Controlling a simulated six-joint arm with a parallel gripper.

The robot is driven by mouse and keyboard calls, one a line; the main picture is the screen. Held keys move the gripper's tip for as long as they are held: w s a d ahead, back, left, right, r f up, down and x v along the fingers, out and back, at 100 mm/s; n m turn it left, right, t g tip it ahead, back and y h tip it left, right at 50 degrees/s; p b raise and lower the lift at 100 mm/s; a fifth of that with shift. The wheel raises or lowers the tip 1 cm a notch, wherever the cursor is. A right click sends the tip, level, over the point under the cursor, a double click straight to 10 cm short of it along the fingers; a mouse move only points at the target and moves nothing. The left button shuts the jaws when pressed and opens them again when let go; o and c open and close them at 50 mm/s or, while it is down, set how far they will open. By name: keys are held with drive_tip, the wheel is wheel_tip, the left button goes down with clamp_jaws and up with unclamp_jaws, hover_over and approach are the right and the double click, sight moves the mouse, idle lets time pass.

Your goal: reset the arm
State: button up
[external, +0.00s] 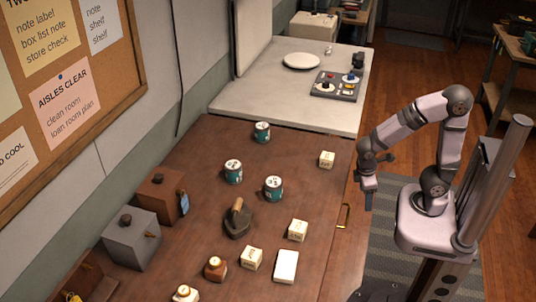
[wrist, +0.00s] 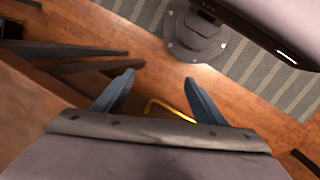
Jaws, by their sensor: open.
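My gripper (external: 368,190) hangs pointing down off the right edge of the brown table, beside its brass handle. My arm is bent, with the elbow high and the forearm reaching left from my base. In the wrist view my gripper (wrist: 158,90) has its two blue fingers spread apart with nothing between them. Below them show the wooden floor (wrist: 150,75) and the table's side.
A pale counter (external: 250,100) stands behind.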

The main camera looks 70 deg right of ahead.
drive_tip(key=a+r+m+t+y+p, duration=0.1)
drive_tip(key=a+r+m+y+p, duration=0.1)
drive_tip(key=r+p, duration=2.6)
drive_tip(key=shift+w+a+m+p, duration=0.3)
drive_tip(key=shift+a+m+p, duration=0.2)
drive_tip(key=shift+m+p, duration=0.3)
drive_tip(key=shift+o, duration=0.5)
drive_tip(key=w+a+f+t+b, duration=0.2)
drive_tip(key=w+f+t+b, duration=0.2)
drive_tip(key=w, duration=1)
drive_tip(key=w+a+f+n+t+y+b, duration=0.1)
drive_tip(key=w+f+t+b, duration=0.3)
drive_tip(key=w+f+b, duration=0.4)
drive_tip(key=w+a+f+t+y+b, duration=0.1)
drive_tip(key=w+f+t+b, duration=0.4)
drive_tip(key=w, duration=1.5)
drive_tip(key=shift+a+f+n+b, duration=0.3)
drive_tip(key=shift+a+f+b, duration=0.5)
drive_tip(key=shift+b, duration=1.25)
drive_tip(key=shift+w+a+r+t+y, duration=0.25)
drive_tip(key=shift+w+t+y, duration=0.15)
drive_tip(key=shift+w, duration=0.15)
